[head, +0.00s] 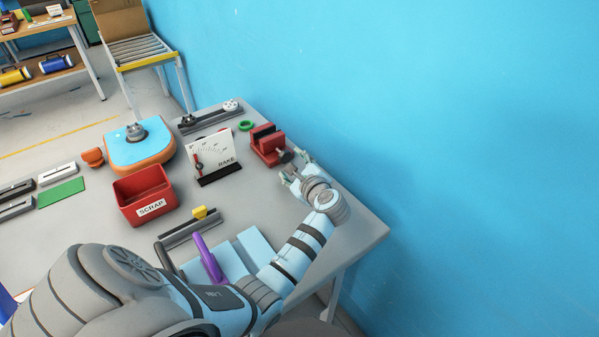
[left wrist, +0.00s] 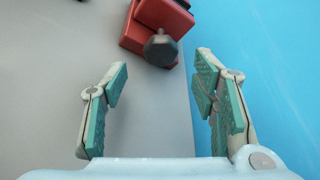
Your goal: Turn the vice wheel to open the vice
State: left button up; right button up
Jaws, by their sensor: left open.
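The red vice (head: 268,142) sits on the grey table near its right edge, close to the blue wall. Its dark wheel (head: 286,156) faces my left gripper (head: 294,167), which is open just in front of it. In the left wrist view, part of the vice (left wrist: 140,27) shows at the top, with the dark wheel (left wrist: 161,48) on its near face. The wheel lies ahead of the gap between the open fingers of my left gripper (left wrist: 162,80), apart from them. The far part of the vice is cut off there. My right gripper is not in view.
The RAKE gauge (head: 213,154) stands left of the vice, and a green ring (head: 246,126) lies behind it. A red SCRAP bin (head: 146,196) is further left. The blue wall (head: 450,130) runs close along the right of the table (head: 350,224).

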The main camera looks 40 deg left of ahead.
pick_arm(q)
jog(key=v, duration=0.6)
jog(key=shift+s+d+r, duration=0.1)
jog(key=shift+d, duration=0.15)
